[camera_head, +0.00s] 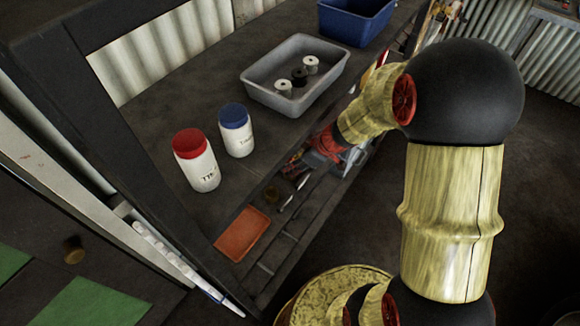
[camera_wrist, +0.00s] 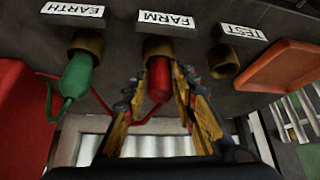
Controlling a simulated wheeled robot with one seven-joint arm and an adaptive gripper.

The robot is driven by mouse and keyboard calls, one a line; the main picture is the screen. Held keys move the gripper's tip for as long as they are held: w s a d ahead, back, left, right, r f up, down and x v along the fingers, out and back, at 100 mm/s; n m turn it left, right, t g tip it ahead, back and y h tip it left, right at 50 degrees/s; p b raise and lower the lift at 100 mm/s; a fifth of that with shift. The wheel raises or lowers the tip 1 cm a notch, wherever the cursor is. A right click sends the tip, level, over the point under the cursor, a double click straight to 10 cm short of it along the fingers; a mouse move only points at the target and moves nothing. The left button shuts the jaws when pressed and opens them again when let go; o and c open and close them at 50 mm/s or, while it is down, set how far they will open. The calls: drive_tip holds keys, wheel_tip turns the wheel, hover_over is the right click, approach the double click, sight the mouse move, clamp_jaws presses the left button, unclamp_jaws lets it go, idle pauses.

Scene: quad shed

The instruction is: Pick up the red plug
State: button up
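The red plug (camera_wrist: 159,80) sits in the brass-coloured socket under the FARM label (camera_wrist: 166,19) in the wrist view. A red lead runs from it to the left. My gripper (camera_wrist: 157,88) is open, with its yellow fingers on either side of the plug and a small gap showing on each side. In the head view my gripper (camera_head: 298,170) is at the bench's front edge, and I cannot make out the plug there. A green plug (camera_wrist: 78,75) sits in the socket under the EARTH label (camera_wrist: 72,9). The socket (camera_wrist: 223,61) under the TEST label (camera_wrist: 238,30) is empty.
An orange tray (camera_head: 242,234) lies near my gripper and also shows in the wrist view (camera_wrist: 285,68). A red-lidded jar (camera_head: 196,160), a blue-lidded jar (camera_head: 236,130) and a grey tub (camera_head: 262,92) with spools stand on the bench. A blue bin (camera_head: 355,25) is behind.

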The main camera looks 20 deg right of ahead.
drive_tip(key=c, duration=0.6)
clamp_jaws()
